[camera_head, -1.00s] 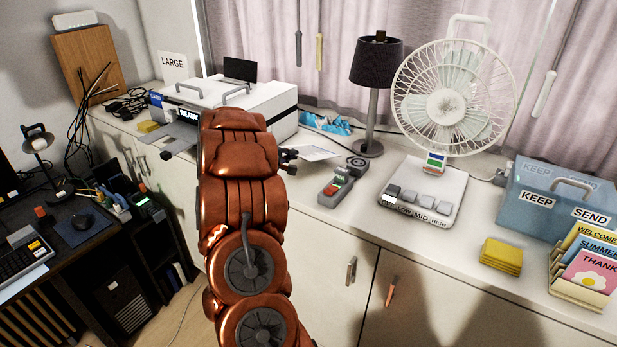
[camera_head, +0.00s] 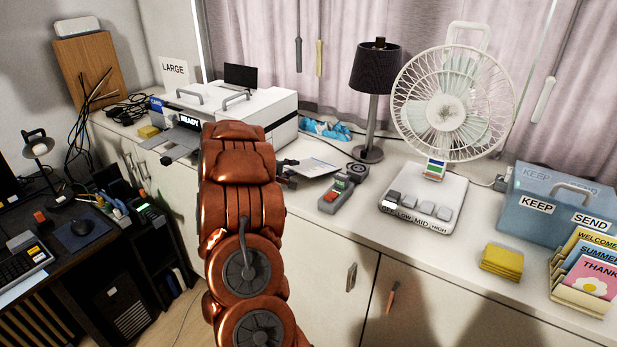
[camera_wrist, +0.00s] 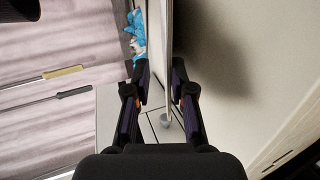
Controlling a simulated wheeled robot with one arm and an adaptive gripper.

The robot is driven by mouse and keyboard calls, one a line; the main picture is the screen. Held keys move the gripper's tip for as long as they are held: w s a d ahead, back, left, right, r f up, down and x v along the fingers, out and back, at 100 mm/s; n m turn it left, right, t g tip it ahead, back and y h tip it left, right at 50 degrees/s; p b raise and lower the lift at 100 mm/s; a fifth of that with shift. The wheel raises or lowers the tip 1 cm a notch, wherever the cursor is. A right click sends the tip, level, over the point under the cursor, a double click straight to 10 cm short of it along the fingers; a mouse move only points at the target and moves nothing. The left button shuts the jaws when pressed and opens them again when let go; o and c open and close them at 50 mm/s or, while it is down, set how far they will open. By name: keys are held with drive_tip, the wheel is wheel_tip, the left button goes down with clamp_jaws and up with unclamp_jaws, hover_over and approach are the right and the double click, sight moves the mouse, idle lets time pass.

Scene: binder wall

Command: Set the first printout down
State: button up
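The printout (camera_head: 313,167) is a thin pale sheet with a little print on it. In the head view it sticks out to the right of my gripper (camera_head: 287,174), low over the white counter, with a dark shadow under its right part. In the wrist view the sheet (camera_wrist: 169,40) is almost edge-on and runs between the two fingers of my gripper (camera_wrist: 160,85). The gripper appears shut on it, though the contact at the fingertips is hard to make out. My arm hides part of the counter and printer.
The white printer (camera_head: 270,105), reading READY, stands behind my arm. A blue crumpled item (camera_head: 325,128) lies behind. The fan (camera_head: 447,105) stands farther right.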

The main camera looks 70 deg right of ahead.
drive_tip(key=p+v, duration=0.2)
drive_tip(key=v, duration=0.1)
drive_tip(key=shift+r+p, duration=0.2)
drive_tip(key=shift+p, duration=0.15)
drive_tip(key=p+v, duration=0.1)
drive_tip(key=v, duration=0.4)
drive_tip(key=shift+f, duration=0.2)
wheel_tip(320, 180, up, 7)
drive_tip(key=a, duration=0.2)
drive_tip(key=shift+w+a, duration=0.4)
